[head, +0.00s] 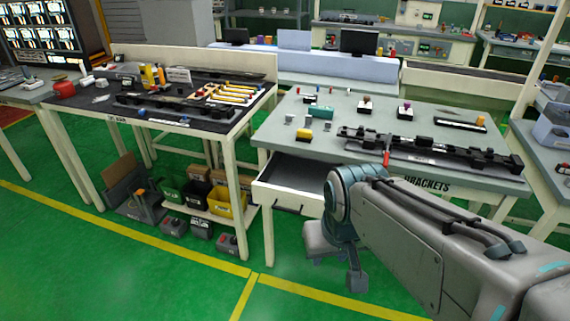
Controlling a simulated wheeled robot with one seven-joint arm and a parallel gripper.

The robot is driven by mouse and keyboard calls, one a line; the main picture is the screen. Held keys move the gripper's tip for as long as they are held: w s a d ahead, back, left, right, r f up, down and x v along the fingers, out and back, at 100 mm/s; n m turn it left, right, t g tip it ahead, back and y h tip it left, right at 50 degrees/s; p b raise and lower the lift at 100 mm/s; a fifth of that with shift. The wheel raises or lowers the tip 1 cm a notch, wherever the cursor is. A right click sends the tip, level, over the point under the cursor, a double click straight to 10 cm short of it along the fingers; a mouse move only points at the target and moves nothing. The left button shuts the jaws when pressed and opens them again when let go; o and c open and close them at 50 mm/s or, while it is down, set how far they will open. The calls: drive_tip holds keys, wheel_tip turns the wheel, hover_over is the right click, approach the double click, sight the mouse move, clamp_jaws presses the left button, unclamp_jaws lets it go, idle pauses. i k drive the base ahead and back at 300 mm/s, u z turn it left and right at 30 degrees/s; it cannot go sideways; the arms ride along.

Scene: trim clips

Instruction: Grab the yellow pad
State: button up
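A small yellow block (304,135), likely the yellow pad, lies near the front left of the grey worktop of the right table (285,119). It seems to have a dark part beside it; its details are too small to tell. My arm reaches in from the lower right, in front of the table. Its end, with what looks like my gripper (356,279), hangs low over the green floor, below and right of the yellow block and apart from it. I cannot make out the fingers or anything held.
An open drawer (290,181) juts from the right table's front, left of my arm. A long black bracket fixture (430,150) lies along the worktop's front right. Small grey blocks stand near the yellow block. The left table (75,113) holds many parts. Floor in front is clear.

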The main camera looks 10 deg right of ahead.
sight(303, 134)
drive_tip(key=u, duration=0.55)
drive_tip(key=i, duration=1.6)
drive_tip(key=z, duration=0.95)
